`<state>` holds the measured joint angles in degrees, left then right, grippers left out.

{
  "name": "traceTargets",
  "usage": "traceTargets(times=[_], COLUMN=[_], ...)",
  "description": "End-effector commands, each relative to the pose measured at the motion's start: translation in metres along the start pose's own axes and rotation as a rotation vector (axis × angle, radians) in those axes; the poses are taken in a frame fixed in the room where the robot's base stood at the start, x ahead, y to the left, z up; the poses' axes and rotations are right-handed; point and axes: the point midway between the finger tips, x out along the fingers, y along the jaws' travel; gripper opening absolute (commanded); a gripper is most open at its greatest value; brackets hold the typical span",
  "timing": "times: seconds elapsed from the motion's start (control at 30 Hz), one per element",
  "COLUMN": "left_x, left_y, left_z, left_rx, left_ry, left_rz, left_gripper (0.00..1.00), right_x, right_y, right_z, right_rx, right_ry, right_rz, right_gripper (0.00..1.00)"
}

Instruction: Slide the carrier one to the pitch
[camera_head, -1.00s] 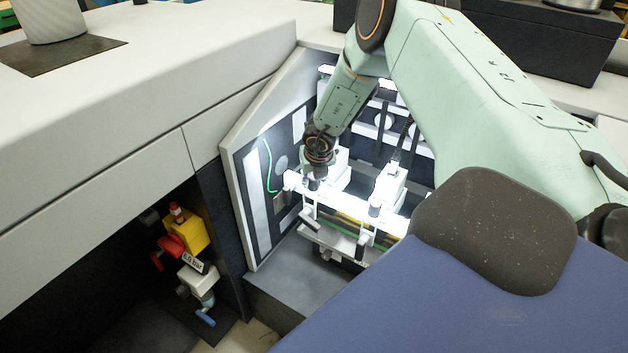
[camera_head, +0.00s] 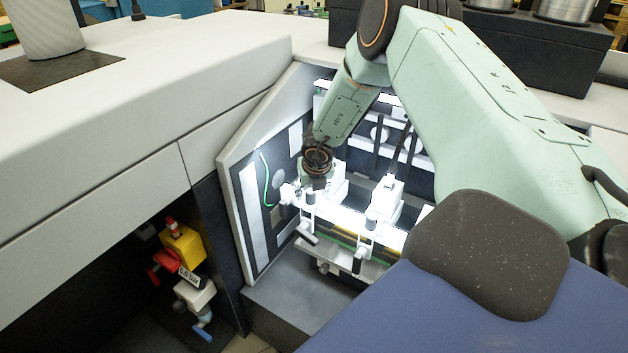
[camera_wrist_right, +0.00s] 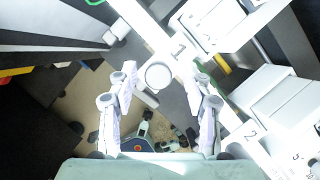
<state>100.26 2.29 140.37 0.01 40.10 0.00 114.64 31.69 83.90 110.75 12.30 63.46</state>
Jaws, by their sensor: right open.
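Two white carriers sit along a bright white rail (camera_head: 345,215) inside the lit bay. The left carrier (camera_head: 338,186), beside the mark 1, also shows in the right wrist view (camera_wrist_right: 214,22). The other carrier (camera_head: 387,198) stands to its right, near the mark 2 in the wrist view (camera_wrist_right: 283,103). My right gripper (camera_head: 311,190) is at the left carrier's front. In the wrist view its two fingers (camera_wrist_right: 163,82) are spread, with a round white knob (camera_wrist_right: 158,76) between their tips. I cannot tell whether they touch it. My left gripper is out of view.
The bay's slanted side panel (camera_head: 228,185) stands close left of my right gripper. A yellow and red air valve unit (camera_head: 182,245) is in the dark recess at lower left. Handles and bars (camera_head: 362,250) hang below the rail.

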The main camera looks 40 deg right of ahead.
Motion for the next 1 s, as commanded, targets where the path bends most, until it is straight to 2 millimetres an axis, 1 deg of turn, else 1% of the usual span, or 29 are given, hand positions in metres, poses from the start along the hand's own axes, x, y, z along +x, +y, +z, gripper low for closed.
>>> traceTargets(times=[0.4,0.6,0.8,1.0], left_x=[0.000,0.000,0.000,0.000], left_y=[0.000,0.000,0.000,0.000], left_z=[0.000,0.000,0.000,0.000], left_rx=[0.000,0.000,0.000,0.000], left_ry=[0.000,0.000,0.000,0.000], left_rz=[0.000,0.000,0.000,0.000], left_gripper=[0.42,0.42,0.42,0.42], right_x=[-0.067,-0.095,-0.108,-0.110], right_y=[0.000,0.000,-0.001,-0.001], right_z=[0.000,0.000,-0.001,-0.001], right_rx=[0.004,0.003,0.001,0.000], right_ry=[-0.002,-0.002,0.000,0.000], right_rz=[0.004,0.003,0.001,0.000], right_gripper=[0.50,0.50,0.50,0.50])
